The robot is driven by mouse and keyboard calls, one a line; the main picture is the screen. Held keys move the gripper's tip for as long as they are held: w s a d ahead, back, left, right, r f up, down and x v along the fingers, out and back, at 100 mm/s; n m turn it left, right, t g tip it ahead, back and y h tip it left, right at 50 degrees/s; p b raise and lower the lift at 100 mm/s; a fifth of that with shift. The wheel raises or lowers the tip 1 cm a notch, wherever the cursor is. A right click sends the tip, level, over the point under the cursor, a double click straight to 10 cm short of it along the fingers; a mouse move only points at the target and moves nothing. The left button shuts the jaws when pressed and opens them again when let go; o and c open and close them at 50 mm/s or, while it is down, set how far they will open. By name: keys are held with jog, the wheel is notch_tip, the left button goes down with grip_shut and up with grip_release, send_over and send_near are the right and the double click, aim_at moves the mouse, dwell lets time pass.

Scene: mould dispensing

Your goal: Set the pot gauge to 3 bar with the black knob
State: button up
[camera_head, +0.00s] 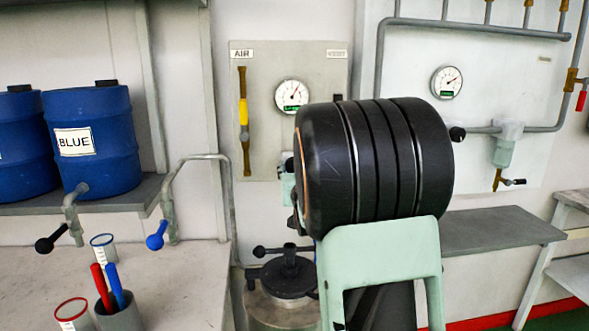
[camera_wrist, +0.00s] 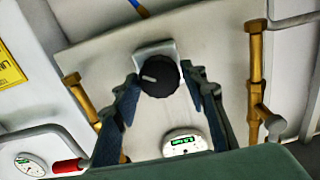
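The black knob (camera_wrist: 160,76) with a pale pointer mark shows in the wrist view, on a grey bracket on the panel. My gripper (camera_wrist: 165,98) is open, with one dark finger on each side of the knob; contact cannot be told. A round white gauge (camera_wrist: 186,142) with a green display shows below the knob, partly cut off by my gripper; its reading is too small to be sure of. In the head view this appears to be the gauge (camera_head: 291,95) on the AIR panel, its needle up and slightly right. My arm hides my gripper there.
A second gauge (camera_head: 446,82) hangs on the right panel. In the wrist view, brass pipes (camera_wrist: 255,80) flank the knob, and a red handle (camera_wrist: 70,165) shows at lower left. Blue drums (camera_head: 95,140), a lidded pot (camera_head: 287,277) and a bench (camera_head: 175,290) with cups stand nearby.

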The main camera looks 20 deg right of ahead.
jog(key=c, duration=0.7)
jog(key=shift+f+n+b, duration=0.1)
jog(key=shift+n+b, duration=0.2)
jog(key=shift+b, duration=0.25)
jog(key=n+b, duration=0.9)
jog(key=shift+b, duration=0.3)
